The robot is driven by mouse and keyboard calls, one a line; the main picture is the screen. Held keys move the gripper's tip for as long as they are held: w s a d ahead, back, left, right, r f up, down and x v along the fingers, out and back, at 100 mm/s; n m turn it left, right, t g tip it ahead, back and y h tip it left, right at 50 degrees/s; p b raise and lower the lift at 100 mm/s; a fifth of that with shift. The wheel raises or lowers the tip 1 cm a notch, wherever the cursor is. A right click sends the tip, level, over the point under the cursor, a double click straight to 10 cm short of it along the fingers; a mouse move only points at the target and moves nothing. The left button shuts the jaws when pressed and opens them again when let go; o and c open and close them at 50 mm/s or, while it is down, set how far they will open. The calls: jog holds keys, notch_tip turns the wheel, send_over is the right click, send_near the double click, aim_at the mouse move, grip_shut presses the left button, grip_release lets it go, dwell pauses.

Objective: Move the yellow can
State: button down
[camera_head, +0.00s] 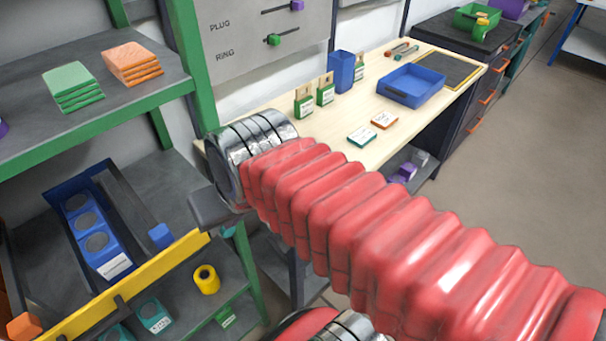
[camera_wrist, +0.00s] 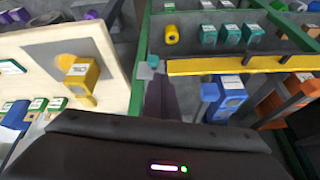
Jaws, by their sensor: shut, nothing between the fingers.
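In the wrist view the yellow can (camera_wrist: 171,34) is near the top centre, on the far side of the rail. My gripper (camera_wrist: 160,82) shows as narrow dark fingers, shut and empty, pointing toward the rail and apart from the can. In the head view my red-sleeved arm crosses the middle, and much of its end is hidden behind the chrome cuff.
A yellow rail (camera_head: 118,290) runs along the shelf beside the can. A blue holder with round recesses (camera_head: 96,242) lies left of it. Several teal boxes (camera_wrist: 230,35) stand right of the can in the wrist view. A green post (camera_head: 246,265) rises close by.

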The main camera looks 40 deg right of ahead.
jog(key=w+d+f+m+g, duration=0.1)
jog(key=d+f+m, duration=0.1)
jog(key=d+m, duration=1.1)
jog(key=w+d+f+m+g, duration=0.1)
jog(key=w+d+f+m, duration=0.1)
jog(key=d+m, duration=1.2)
jog(key=f+m, duration=0.1)
jog(key=m, duration=0.5)
jog(key=shift+f+g, duration=0.15)
jog(key=shift+g, duration=0.15)
jog(key=x, duration=0.9)
jog(key=shift+w+f, duration=0.1)
jog(key=shift+f, duration=0.3)
jog(key=w, duration=0.3)
jog(key=shift+a+f, duration=0.1)
jog(key=shift+w, duration=0.55)
jog(key=shift+w, duration=0.15)
